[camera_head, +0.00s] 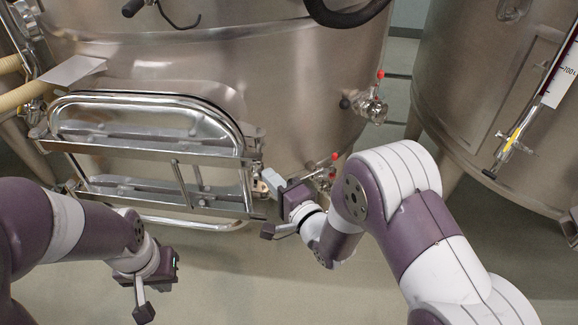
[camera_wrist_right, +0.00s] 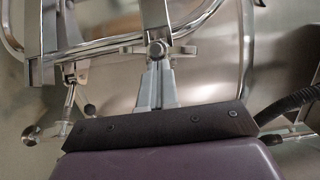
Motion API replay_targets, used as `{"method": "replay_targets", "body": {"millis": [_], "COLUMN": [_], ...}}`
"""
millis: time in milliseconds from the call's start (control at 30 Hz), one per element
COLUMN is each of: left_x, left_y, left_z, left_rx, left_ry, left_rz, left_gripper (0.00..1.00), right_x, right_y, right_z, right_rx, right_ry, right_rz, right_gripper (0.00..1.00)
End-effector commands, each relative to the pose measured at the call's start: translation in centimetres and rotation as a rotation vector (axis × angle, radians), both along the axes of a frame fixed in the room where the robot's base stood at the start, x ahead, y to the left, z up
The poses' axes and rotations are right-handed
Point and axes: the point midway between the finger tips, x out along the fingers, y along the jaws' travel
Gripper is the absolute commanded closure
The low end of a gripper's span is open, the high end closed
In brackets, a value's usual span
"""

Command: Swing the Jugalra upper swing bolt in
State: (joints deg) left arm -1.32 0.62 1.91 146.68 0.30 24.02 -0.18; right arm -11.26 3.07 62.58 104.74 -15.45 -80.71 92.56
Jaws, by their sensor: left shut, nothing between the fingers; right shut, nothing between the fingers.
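The steel vat (camera_head: 235,60) carries an oval manway door (camera_head: 140,122) with a polished tubular frame. Bolt fittings (camera_head: 255,148) sit at the door's right edge; which one is the upper swing bolt is hard to tell at this size. My right gripper (camera_head: 267,175) is shut and empty, its grey fingertips close to these fittings. In the right wrist view the shut fingers (camera_wrist_right: 156,75) point at a round metal bolt end (camera_wrist_right: 157,49) on a bar; contact cannot be told. My left gripper (camera_head: 172,268) is low at the left, away from the door, its fingers mostly hidden.
Red-handled valves (camera_head: 378,76) stick out of the vat right of the door, with another (camera_head: 332,160) lower down near my right wrist. A second vat (camera_head: 480,90) stands at the right. A black hose (camera_head: 345,14) hangs at the top. The floor (camera_head: 230,280) below is clear.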

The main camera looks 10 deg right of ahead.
Motion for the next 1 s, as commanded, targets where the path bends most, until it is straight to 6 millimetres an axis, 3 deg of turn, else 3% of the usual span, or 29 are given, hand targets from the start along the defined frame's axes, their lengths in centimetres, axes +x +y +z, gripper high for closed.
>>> {"method": "replay_targets", "body": {"millis": [1000], "left_x": [0.0], "left_y": [0.0], "left_z": [-0.5], "left_rx": [0.000], "left_ry": [0.000], "left_rz": [0.000], "left_gripper": [1.00], "right_x": [0.5], "right_y": [3.8], "right_z": [0.2], "right_rx": [0.001], "right_ry": [-0.007], "right_rz": [0.007], "right_gripper": [1.00]}}
